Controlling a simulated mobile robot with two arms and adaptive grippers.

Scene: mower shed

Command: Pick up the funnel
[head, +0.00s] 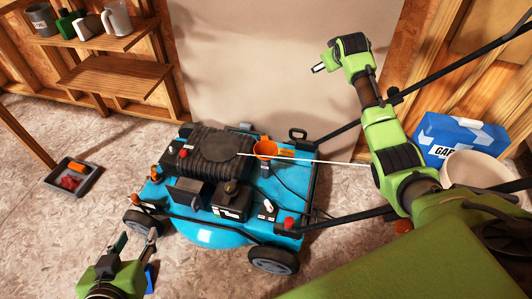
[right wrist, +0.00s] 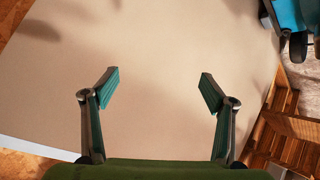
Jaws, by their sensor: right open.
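The orange funnel (head: 266,148) sits on the blue mower (head: 210,235), just right of the black engine (head: 208,150). My left gripper (head: 134,240) is at the lower left in the head view, in front of and left of the mower. Its two fingers are apart with nothing between them. My right gripper (head: 320,68) is at the upper right, above and apart from the funnel. In the right wrist view its fingers (right wrist: 155,88) are spread and empty, facing a plain beige surface. The funnel is not seen in that view.
A blue box (head: 460,135) and a pale bucket (head: 475,168) stand at the right. A dark tray (head: 88,188) lies on the floor at left. Shelves (head: 125,37) hold cans and jugs. The mower's handle bars (head: 338,133) rise at right. A thin white line crosses near the funnel.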

